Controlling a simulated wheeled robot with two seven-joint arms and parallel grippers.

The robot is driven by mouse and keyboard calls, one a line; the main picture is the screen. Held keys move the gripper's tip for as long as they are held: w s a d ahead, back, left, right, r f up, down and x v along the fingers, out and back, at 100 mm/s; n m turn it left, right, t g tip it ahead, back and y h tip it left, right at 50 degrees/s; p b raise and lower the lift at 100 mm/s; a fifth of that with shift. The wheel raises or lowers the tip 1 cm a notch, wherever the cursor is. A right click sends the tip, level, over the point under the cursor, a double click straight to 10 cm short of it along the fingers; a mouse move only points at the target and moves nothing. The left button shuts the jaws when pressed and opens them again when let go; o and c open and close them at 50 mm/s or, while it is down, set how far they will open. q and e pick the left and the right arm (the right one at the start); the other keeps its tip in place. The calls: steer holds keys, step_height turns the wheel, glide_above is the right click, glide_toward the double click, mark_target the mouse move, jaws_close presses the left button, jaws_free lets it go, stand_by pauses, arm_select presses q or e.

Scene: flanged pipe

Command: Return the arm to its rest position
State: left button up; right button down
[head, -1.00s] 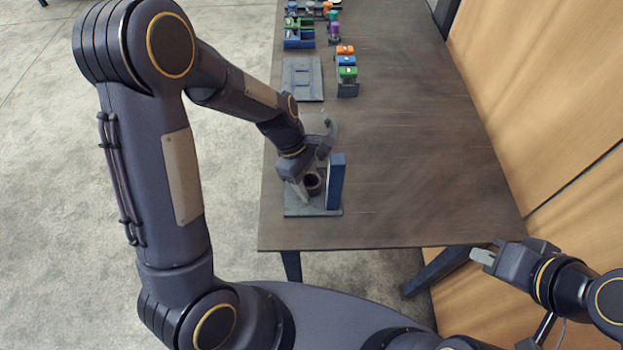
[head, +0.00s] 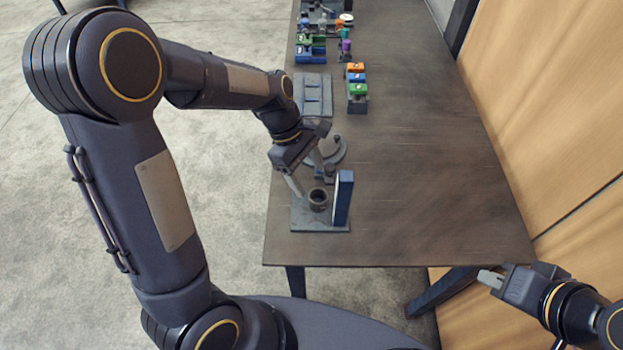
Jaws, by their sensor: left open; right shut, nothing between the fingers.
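My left gripper (head: 308,182) is open and empty, above and just behind a short dark pipe (head: 318,199). The pipe stands upright on a grey base plate (head: 304,222) near the table's front left corner. A blue upright block (head: 344,198) stands on the same plate, right of the pipe. A round grey flanged part (head: 333,150) lies behind the plate, partly hidden by my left gripper. My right gripper (head: 491,279) is shut and empty, off the table's front right corner.
The dark table (head: 420,180) has a clear middle and right side. A grey slotted plate (head: 314,97), a stand with orange, blue and green blocks (head: 357,88) and several coloured parts (head: 312,45) sit farther back. A wooden wall (head: 540,120) is at the right.

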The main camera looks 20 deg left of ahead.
stand_by(0.5)
arm_select(q)
steer(key=s+a+r+m+t, duration=0.3)
steer(key=s+r+m, duration=0.2)
steer(key=s, duration=0.4)
steer(key=s+a+r+m+t, duration=0.3)
steer(key=s+r+m, duration=0.2)
steer(key=s+m, duration=0.3)
steer(key=shift+s+t+y, duration=0.3)
steer(key=shift+s+t, duration=0.05)
steer(key=shift+t, duration=0.05)
